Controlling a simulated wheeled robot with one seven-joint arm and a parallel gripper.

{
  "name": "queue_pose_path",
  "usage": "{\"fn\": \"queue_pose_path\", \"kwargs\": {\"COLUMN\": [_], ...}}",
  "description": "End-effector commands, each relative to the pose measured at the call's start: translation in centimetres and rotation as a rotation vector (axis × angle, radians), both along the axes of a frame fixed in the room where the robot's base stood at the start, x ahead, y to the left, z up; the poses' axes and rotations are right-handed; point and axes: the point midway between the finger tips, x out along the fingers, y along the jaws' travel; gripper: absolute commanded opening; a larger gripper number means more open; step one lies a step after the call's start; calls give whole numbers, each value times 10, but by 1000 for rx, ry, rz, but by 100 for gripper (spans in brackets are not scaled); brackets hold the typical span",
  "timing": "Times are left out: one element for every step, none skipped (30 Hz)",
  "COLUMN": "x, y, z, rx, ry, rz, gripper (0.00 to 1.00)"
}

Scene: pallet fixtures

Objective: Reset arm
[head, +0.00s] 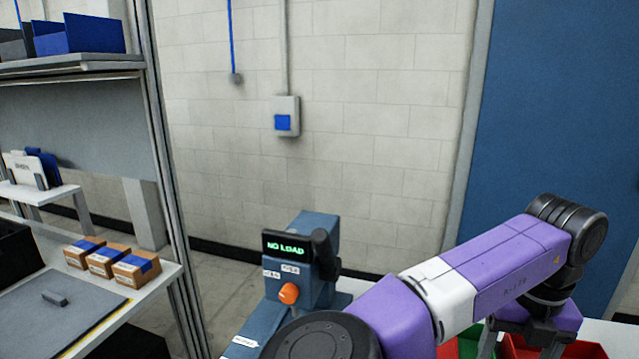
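My purple and white arm reaches from the bottom middle of the head view to the right, then bends down at a dark joint. My gripper (528,338) hangs at the lower right, over or in front of a green bin (468,346) and a red bin (585,350). Its dark lower parts run to the bottom edge, and its fingertips cannot be made out. I cannot tell whether it is open or shut, and no held thing shows.
A blue device (318,261) with a "NO LOAD" display and orange knob stands left of my arm. A shelf bench at left holds several small cartons (101,262) and a grey mat (62,310). A block wall and blue door (560,110) stand behind.

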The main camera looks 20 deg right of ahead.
Motion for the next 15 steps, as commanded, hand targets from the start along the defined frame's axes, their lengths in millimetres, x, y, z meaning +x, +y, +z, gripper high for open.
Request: {"fn": "queue_pose_path", "kwargs": {"x": [0, 0, 0, 0, 0, 0, 1, 1, 2, 3, 5, 6, 8, 9, 12], "y": [0, 0, 0, -1, -2, -4, -6, -8, -11, -13, -16, -20, -23, -27, -33], "z": [0, 0, 0, 0, 0, 0, 0, 0, 0, 0, 1, 1, 2, 2, 3], "rx": [0, 0, 0, -3, -8, -17, -24, -32, -45, -56, -67, -85, -99, -116, -141], "ry": [0, 0, 0, 0, -1, 0, -2, -3, -6, -10, -15, -20, -25, -30, -40], "rz": [0, 0, 19, 32, 48, 66, 82, 98, 120, 139, 157, 184, 205, 226, 257], "gripper": [70, 70, 70, 70, 70, 70, 70, 70, 70, 70, 70, 70, 70, 70, 70]}}
